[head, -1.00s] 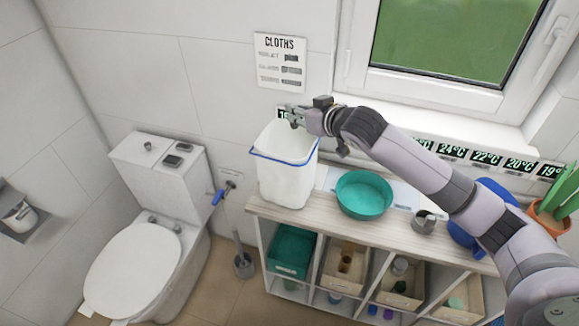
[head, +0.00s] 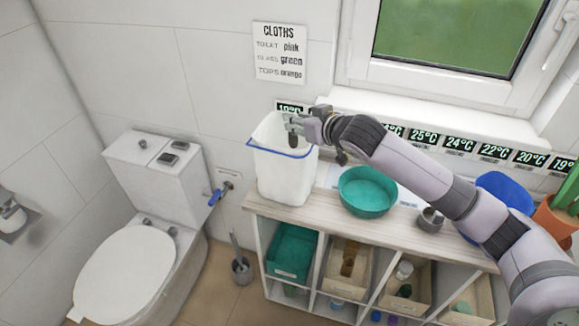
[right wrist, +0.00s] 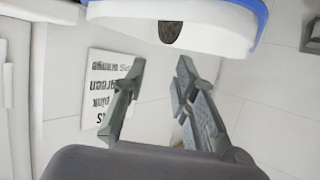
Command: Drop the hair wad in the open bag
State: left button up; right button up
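The open bag (head: 285,178) is a white bag with a blue rim, standing on the left end of the wooden shelf top. It also shows at the top of the right wrist view (right wrist: 110,22). My right gripper (head: 291,122) is over the bag's mouth. In the right wrist view my right gripper (right wrist: 158,75) has its fingers apart with nothing between them. The hair wad (head: 293,138) is a small dark lump just below the fingers, within the bag's opening. In the right wrist view the hair wad (right wrist: 170,32) shows dark against the white bag, clear of the fingertips. My left gripper is out of view.
A teal bowl (head: 367,190) and a metal cup (head: 430,219) stand right of the bag. A blue item (head: 506,190) and a potted plant (head: 560,212) are further right. The toilet (head: 150,220) is at left. A window sill (head: 440,108) runs behind.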

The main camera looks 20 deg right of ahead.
jog(key=o, duration=0.3)
jog(key=shift+o, duration=0.2)
jog(key=v, duration=1.2)
